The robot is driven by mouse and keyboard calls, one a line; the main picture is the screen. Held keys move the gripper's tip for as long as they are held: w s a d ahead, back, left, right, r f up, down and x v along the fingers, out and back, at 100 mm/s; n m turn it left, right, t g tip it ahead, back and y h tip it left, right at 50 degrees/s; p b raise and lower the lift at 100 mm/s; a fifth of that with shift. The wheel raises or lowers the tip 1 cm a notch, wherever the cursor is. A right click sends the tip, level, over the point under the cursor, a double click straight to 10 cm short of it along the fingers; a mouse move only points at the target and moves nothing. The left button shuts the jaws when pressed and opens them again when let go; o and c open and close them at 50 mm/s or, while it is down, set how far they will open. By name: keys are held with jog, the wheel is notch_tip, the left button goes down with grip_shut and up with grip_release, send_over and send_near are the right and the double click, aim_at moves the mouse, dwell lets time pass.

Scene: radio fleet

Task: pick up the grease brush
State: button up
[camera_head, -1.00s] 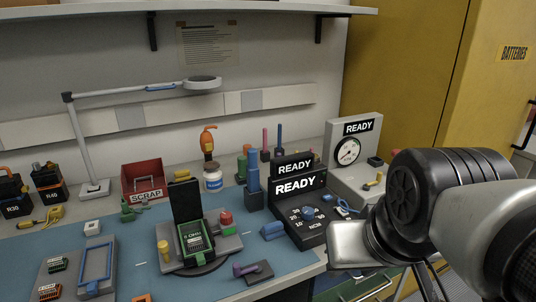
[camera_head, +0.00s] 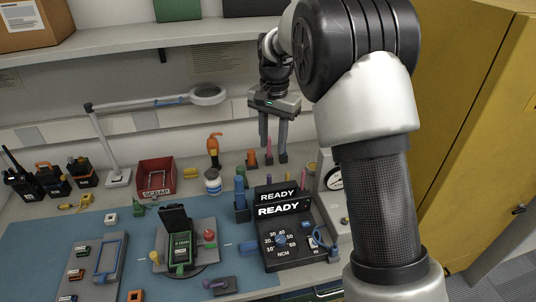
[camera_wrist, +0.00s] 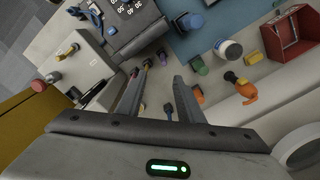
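My gripper (camera_head: 273,145) points down over the back of the bench, its two fingers apart and nothing held between them. The fingers also show spread in the wrist view (camera_wrist: 160,78). Several slim upright tools in small dark holders stand below and around the fingertips. A pink one (camera_head: 268,150) shows between the fingers in the head view. A blue-handled one (camera_wrist: 168,112) shows between the fingers in the wrist view. An orange one (camera_head: 251,157) is just to the left. I cannot tell which of these is the grease brush; bristles are not visible.
A white jar (camera_head: 212,184) and an orange-topped bottle (camera_head: 213,147) stand left of the tools. The READY tester (camera_head: 285,240) is in front, a dial gauge (camera_head: 336,178) to the right. A red scrap bin (camera_head: 156,178) is further left. The shelf (camera_head: 120,45) hangs above.

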aim_at(268, 175)
jog(key=f, duration=0.8)
jog(key=w+a+f+p, duration=0.1)
jog(key=f, duration=0.3)
jog(key=shift+w+a+f, duration=0.1)
jog(key=shift+f, duration=0.1)
jog(key=shift+w+f+p, duration=0.15)
jog(key=shift+f+p, duration=0.2)
jog(key=shift+f, duration=2.8)
grip_shut()
